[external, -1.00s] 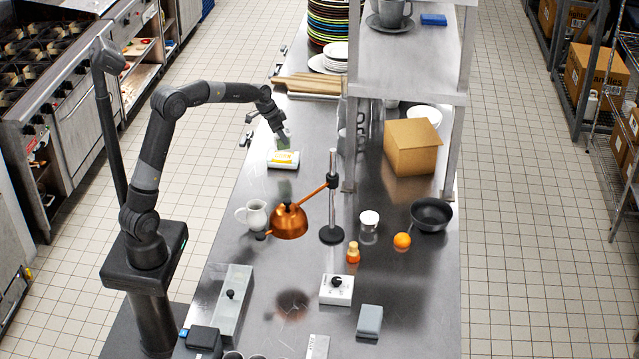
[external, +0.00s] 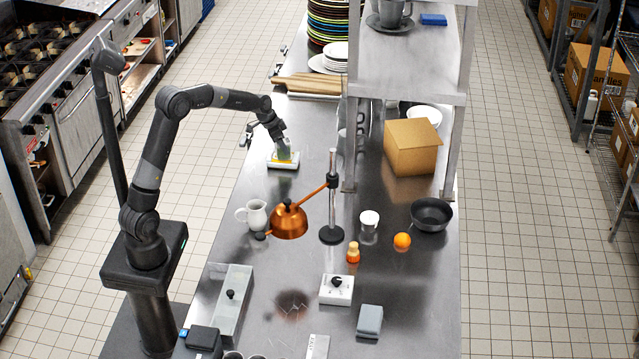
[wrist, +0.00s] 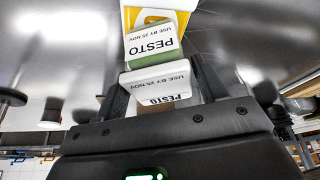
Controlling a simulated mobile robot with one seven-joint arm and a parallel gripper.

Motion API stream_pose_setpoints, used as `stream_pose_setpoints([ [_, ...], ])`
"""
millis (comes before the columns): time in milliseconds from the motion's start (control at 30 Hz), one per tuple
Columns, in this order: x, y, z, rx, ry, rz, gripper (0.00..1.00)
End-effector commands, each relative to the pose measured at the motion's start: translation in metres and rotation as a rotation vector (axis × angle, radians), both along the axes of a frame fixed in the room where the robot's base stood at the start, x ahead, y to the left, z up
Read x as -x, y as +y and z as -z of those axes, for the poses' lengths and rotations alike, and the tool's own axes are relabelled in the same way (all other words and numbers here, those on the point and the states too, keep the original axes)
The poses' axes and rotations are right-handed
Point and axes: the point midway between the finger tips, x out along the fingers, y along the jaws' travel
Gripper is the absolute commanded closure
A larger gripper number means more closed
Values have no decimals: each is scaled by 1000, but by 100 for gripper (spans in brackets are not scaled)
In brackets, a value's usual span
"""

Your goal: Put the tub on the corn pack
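The corn pack (external: 283,167), a flat white pack with yellow on it, lies on the steel counter; its yellow and white end also shows at the top of the wrist view (wrist: 145,14). The pesto tub (external: 284,154) is green with white labels and sits at the pack's middle in the external view. In the wrist view the tub (wrist: 152,61) is between the two fingers, its PESTO labels visible. My gripper (external: 281,146) is shut on the tub, pointing down over the pack. Whether the tub's underside touches the pack is hidden.
A copper lamp (external: 289,222) on a stand and a white jug (external: 254,215) are nearer the front. A cardboard box (external: 412,147) stands to the right, near a shelf post (external: 350,150). Wooden boards (external: 312,82) lie behind.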

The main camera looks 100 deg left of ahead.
Motion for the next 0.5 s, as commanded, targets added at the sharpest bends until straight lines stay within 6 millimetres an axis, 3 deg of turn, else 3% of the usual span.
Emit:
stream_pose_setpoints([
  [133,0,0,0,0,0,0,24],
  [367,0,0,-1,0,0,0,24],
  [500,4,-1,-13,-2,-1,-1,24],
])
